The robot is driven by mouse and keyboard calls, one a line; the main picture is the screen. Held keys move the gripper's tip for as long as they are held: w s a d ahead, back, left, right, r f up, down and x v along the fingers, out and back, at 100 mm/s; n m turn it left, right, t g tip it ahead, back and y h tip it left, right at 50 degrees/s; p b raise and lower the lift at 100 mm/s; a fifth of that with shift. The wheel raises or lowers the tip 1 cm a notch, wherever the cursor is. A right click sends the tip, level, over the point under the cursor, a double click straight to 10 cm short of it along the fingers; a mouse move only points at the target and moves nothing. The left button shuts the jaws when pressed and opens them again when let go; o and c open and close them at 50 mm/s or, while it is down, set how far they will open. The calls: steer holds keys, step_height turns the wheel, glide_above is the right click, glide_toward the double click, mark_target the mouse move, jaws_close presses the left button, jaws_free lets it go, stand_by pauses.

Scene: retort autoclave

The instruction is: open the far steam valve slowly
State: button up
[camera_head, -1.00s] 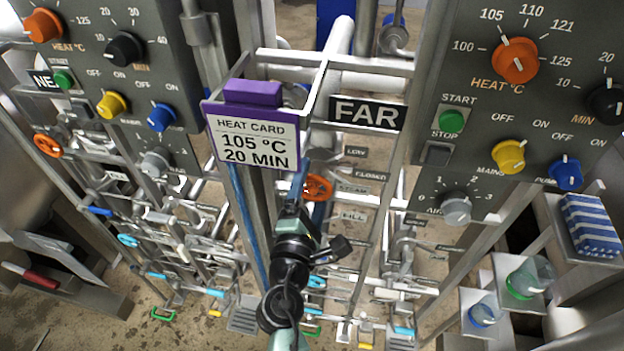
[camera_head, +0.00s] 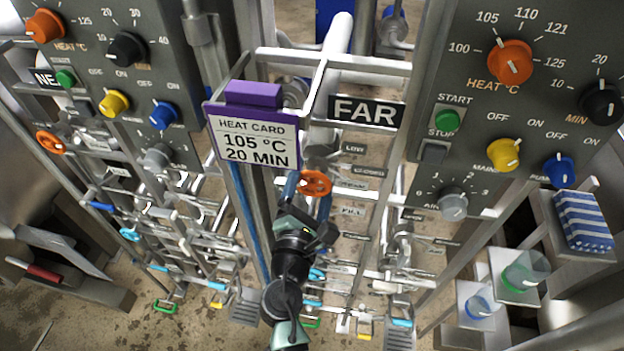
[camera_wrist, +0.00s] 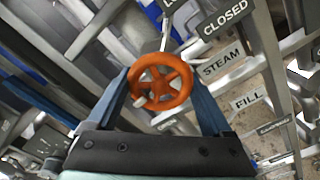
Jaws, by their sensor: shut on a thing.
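The far steam valve's orange handwheel (camera_head: 315,183) is on the pipework below the FAR sign (camera_head: 366,111). In the wrist view the wheel (camera_wrist: 161,82) sits between the two blue fingers of my gripper (camera_wrist: 163,92), one at each side of its rim. My gripper (camera_head: 309,190) is shut on the wheel in the head view, with the arm reaching up from below. A STEAM label (camera_wrist: 222,67) and a CLOSED label (camera_wrist: 224,23) stand right of the wheel. The valve's stem and body behind the wheel are mostly hidden.
The purple heat card (camera_head: 253,132) hangs just left of and above my gripper. The far control panel (camera_head: 470,130) is at the right. The near steam wheel (camera_head: 51,142) is at the far left. Pipes and coloured lever handles crowd the space around my arm.

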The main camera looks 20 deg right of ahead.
steer(key=o, duration=1.1)
steer(key=shift+o, duration=0.2)
steer(key=b+v, duration=0.3)
steer(key=v, duration=1)
